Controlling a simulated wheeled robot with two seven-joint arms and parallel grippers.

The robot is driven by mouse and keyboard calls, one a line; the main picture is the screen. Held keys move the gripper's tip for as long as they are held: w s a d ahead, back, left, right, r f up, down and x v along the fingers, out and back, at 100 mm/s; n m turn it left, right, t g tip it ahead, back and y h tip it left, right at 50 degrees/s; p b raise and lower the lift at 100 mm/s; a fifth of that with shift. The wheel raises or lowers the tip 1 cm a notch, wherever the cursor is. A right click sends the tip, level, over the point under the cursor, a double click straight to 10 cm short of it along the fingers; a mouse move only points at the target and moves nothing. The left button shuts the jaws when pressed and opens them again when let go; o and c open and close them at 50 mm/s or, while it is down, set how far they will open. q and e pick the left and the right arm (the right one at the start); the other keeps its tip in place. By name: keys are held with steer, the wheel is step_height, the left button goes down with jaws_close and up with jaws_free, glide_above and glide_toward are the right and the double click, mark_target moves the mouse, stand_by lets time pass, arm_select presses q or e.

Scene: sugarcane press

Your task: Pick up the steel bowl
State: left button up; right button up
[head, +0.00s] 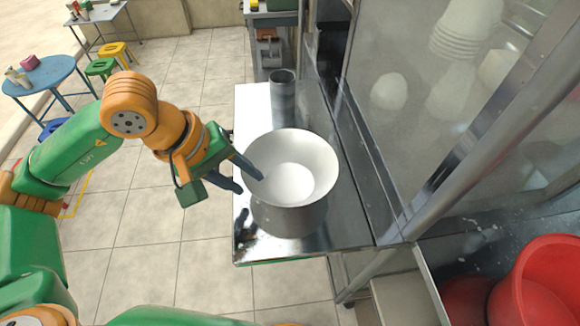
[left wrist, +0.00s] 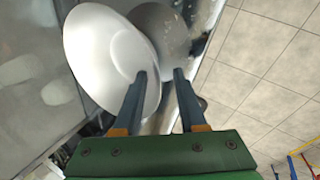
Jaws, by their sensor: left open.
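The steel bowl (head: 297,208) stands upright on the steel table, with a pale, empty inside and a shiny grey outer wall. My left gripper (head: 251,184) is open at its left rim. One finger reaches over the rim to the inside and the other is outside, near the wall. In the left wrist view the bowl (left wrist: 95,50) fills the upper left, and the fingers of my left gripper (left wrist: 159,73) are apart on either side of its rim. I cannot tell whether either finger touches it. My right gripper is not in view.
The steel table (head: 252,108) also holds a grey metal cup (head: 283,92) behind the bowl. A clear panel with a metal frame post (head: 490,135) closes off the right side. A red tub (head: 545,285) is at lower right. The tiled floor at left is open, with a blue table (head: 40,77) farther off.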

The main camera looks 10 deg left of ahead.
arm_select(q)
steer(key=shift+w+d+f, duration=0.15)
steer(key=shift+d+f, duration=0.15)
steer(key=shift+f, duration=0.3)
steer(key=shift+w+d+f, duration=0.15)
steer(key=shift+d+f, duration=0.15)
steer(key=shift+d, duration=0.15)
steer(key=shift+a, duration=0.15)
jaws_close()
stand_by(0.4)
